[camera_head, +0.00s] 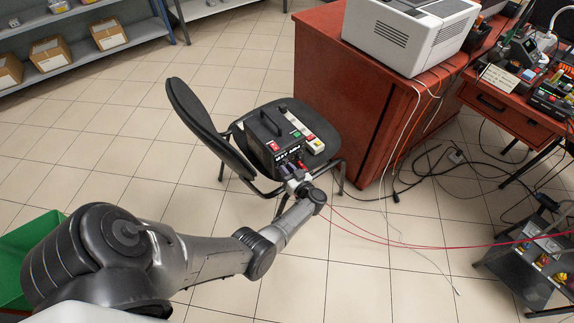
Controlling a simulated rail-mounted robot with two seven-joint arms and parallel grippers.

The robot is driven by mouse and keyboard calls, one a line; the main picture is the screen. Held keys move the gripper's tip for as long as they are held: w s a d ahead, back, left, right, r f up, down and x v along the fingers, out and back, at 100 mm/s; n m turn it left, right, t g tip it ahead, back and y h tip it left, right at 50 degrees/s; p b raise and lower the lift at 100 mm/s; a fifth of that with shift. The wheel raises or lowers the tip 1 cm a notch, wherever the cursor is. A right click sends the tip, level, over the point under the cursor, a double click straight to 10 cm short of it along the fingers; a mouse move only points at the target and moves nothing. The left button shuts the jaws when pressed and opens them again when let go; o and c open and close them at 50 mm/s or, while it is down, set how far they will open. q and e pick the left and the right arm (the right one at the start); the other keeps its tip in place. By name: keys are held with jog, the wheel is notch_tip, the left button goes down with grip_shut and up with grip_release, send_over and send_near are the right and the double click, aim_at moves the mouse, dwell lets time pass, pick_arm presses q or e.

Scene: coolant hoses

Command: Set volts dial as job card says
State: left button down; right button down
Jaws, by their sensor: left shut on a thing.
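A black bench power supply (262,135) with a carrying handle stands on the seat of a dark chair. Its front panel faces my left arm and has a lit red display or switch. My left gripper (293,179) is at the lower part of this panel, shut on what seems to be a dial there. The fingers hide the dial, so its setting cannot be read. My right gripper is not in view.
A power strip (314,142) lies on the chair (204,130) beside the supply. Black cables lie on the floor by a red cabinet (345,90).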

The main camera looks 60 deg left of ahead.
pick_arm(q)
jog(key=shift+m+p, duration=0.45)
jog(key=shift+m, duration=0.25)
jog(key=c, duration=1)
grip_release()
jog(key=shift+w+d+r+p, duration=0.1)
jog(key=shift+w+d+p, duration=0.2)
jog(key=shift+d, duration=2)
jog(key=shift+w+d+p, duration=0.1)
jog(key=shift+d+p, duration=0.25)
jog(key=shift+d, duration=2)
jog(key=shift+w+d+r+p, duration=0.15)
jog(key=shift+d+p, duration=0.2)
jog(key=shift+d, duration=1.95)
jog(key=shift+f, duration=0.1)
